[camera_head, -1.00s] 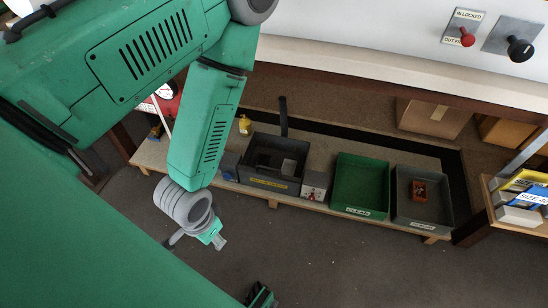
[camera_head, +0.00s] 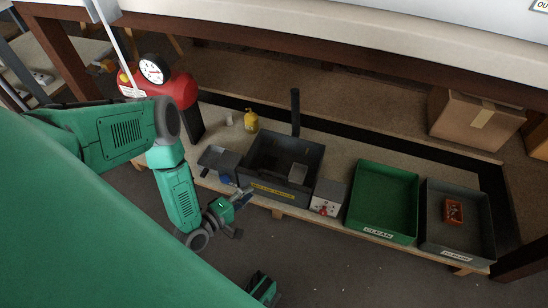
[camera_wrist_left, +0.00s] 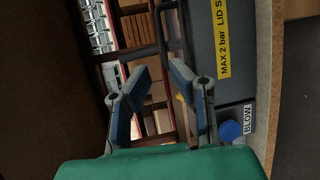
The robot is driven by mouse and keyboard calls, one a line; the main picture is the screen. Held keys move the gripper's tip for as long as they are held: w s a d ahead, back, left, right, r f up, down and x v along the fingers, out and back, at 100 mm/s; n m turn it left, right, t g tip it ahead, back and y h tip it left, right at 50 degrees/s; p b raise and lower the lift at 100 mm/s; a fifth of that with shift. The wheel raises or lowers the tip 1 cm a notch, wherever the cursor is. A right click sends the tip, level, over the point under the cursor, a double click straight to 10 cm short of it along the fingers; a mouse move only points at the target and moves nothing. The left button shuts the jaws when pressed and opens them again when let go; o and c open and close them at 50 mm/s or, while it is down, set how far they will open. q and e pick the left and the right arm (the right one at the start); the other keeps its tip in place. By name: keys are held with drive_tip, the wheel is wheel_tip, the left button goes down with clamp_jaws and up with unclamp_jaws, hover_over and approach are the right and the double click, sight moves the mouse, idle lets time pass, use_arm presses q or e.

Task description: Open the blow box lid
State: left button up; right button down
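The blow box (camera_head: 312,160) is a dark grey box with a yellow label on its front edge, on the low shelf. Its inside and a light grey block can be seen from above; I cannot tell how its lid stands. My left gripper (camera_head: 246,197) is at the box's front left corner. In the left wrist view its fingers (camera_wrist_left: 158,82) are apart with nothing gripped, and dark bars lie beyond them. There the box front with its yellow label (camera_wrist_left: 223,38) is to the right, above a blue BLOW button (camera_wrist_left: 229,130). A green and black part at the bottom may be my right gripper (camera_head: 262,288).
A green CLEAN tray (camera_head: 384,190) and a grey tray (camera_head: 440,232) with an orange part (camera_head: 453,211) stand right of the box. A red tank with a gauge (camera_head: 153,69) is at the left. The bench edge (camera_head: 330,44) overhangs behind. The floor in front is clear.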

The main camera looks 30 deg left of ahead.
sight(272, 173)
use_arm(q)
drive_tip(key=b+x, duration=0.2)
drive_tip(key=x, duration=0.4)
drive_tip(key=b+x, duration=0.2)
drive_tip(key=x, duration=0.4)
drive_tip(key=shift+a+f, duration=0.2)
drive_tip(key=shift+w+d, duration=0.15)
drive_tip(key=shift+w, duration=0.1)
drive_tip(key=shift+a, duration=0.3)
clamp_jaws()
drive_tip(key=shift+d, duration=0.1)
